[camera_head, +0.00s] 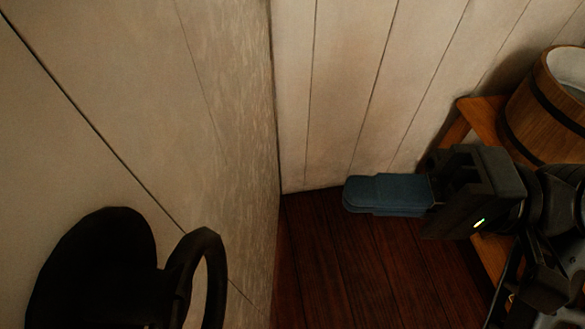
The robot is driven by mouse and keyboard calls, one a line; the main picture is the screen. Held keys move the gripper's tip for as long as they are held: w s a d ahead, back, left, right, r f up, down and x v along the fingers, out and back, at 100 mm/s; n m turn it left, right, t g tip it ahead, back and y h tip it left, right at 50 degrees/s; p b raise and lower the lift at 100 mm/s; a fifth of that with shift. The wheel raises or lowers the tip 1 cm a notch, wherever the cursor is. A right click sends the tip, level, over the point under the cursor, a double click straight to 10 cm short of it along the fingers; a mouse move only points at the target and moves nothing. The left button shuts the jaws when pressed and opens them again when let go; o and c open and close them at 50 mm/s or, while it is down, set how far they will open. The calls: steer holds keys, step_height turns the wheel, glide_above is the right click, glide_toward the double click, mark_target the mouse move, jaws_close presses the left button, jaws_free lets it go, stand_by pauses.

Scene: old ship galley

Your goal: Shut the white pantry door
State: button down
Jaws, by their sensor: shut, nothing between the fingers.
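A whitish panel (130,75) fills the left side of the head view, with a dark line running diagonally across it. It looks like the white pantry door, seen from very close. A black round plate with a black ring handle (215,270) sticks out from it at the lower left. My gripper (362,195) is right of the panel, its blue fingers together and empty, pointing left. A gap of floor shows between the fingertips and the panel. The door's hinge side and whole outline are out of view, so I cannot tell how far it stands open.
A whitish plank wall (350,80) stands behind my gripper. A wooden bucket (548,120) with dark bands stands on an orange-brown wooden stand (482,112) at the right, close to my arm. Dark red-brown floorboards (345,265) are clear below the fingers.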

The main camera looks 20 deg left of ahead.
mark_target(194, 187)
steer(key=p+x, duration=0.2)
steer(key=x, duration=1.1)
steer(key=shift+s+a, duration=0.1)
steer(key=shift+a, duration=0.15)
steer(key=shift+a, duration=0.1)
